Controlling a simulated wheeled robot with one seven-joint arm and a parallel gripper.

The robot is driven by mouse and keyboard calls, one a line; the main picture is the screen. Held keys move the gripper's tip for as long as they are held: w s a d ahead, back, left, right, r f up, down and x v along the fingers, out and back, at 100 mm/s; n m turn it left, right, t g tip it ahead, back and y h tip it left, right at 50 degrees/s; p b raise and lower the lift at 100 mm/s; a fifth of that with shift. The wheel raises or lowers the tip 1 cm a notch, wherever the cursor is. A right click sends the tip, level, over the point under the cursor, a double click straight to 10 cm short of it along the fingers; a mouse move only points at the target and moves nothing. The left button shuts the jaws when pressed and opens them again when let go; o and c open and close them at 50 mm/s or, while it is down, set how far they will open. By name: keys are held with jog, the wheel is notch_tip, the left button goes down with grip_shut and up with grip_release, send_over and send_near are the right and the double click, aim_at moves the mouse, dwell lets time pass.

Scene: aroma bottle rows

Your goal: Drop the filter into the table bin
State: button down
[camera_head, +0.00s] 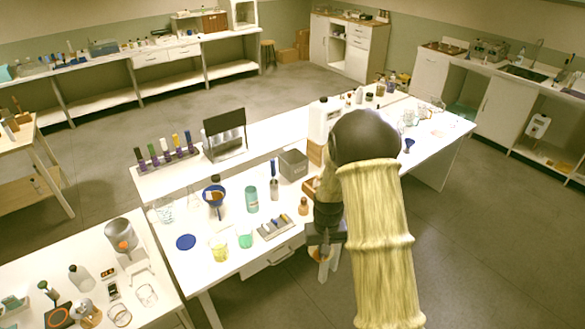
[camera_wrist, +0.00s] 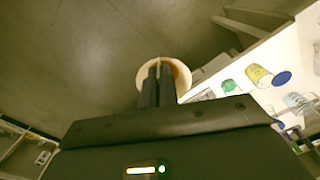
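My gripper (camera_head: 325,252) is in front of the white table, past its front edge and over the floor. In the wrist view its two dark fingers (camera_wrist: 159,78) are close together on a round cream filter (camera_wrist: 182,72) with a tan rim. The filter also shows as a pale shape below the fingers in the head view (camera_head: 323,271). A grey open box (camera_head: 293,164), which looks like the table bin, stands on the table behind and left of my gripper. My arm hides part of the table to its right.
A blue funnel (camera_head: 214,190) with brown content, a teal jar (camera_head: 252,199), a yellow beaker (camera_head: 218,248), a green beaker (camera_head: 245,238) and a small brown bottle (camera_head: 303,206) stand left of my gripper. A raised shelf (camera_head: 180,178) with a tube rack runs behind them.

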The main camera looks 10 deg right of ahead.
dwell(0.4)
jog(key=s+f+b, duration=0.3)
jog(key=f+b, duration=0.3)
jog(key=f, duration=1.2)
jog(key=s+f+b, duration=0.3)
jog(key=f+b, duration=0.2)
jog(key=f, duration=1.3)
jog(key=shift+s+f+b, duration=0.15)
jog(key=shift+f+b, duration=0.1)
jog(key=shift+b, duration=0.1)
